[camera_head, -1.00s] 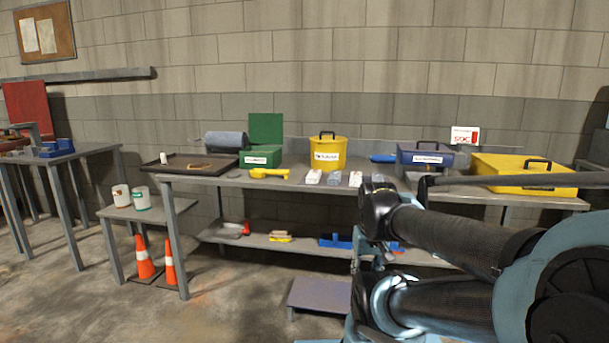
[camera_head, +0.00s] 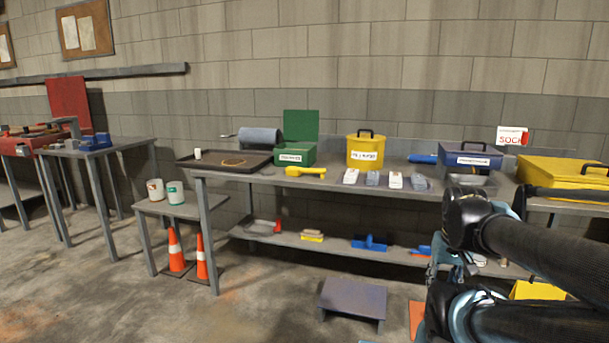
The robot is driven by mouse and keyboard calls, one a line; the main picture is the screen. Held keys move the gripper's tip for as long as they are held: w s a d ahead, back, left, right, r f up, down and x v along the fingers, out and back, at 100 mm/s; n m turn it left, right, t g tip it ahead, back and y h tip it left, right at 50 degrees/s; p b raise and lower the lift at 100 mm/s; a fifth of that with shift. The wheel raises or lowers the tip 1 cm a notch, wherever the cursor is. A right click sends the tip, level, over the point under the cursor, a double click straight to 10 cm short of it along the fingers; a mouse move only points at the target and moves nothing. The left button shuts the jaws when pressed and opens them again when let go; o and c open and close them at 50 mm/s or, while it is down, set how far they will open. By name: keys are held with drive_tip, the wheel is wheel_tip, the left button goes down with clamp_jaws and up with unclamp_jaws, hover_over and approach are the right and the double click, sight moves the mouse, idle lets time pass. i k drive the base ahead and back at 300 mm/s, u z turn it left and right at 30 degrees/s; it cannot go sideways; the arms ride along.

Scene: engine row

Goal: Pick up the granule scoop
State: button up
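A yellow scoop-like tool (camera_head: 305,171), likely the granule scoop, lies on the long grey bench near its front edge, with a narrow handle toward the right. It is in front of the green box and left of the yellow bucket. Nothing covers it. My arm (camera_head: 520,245) fills the lower right of the view, well to the right of the scoop. My gripper's fingers cannot be made out in this view.
The long bench (camera_head: 230,181) also holds a yellow lidded bucket (camera_head: 366,151), a green box (camera_head: 296,154), a dark tray (camera_head: 190,165) and several small packs. A low step stool (camera_head: 352,299) and orange cones (camera_head: 175,250) stand on the floor. Floor at front left is clear.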

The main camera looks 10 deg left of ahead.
sight(291, 170)
drive_tip(key=i, duration=1)
drive_tip(key=u, duration=0.05)
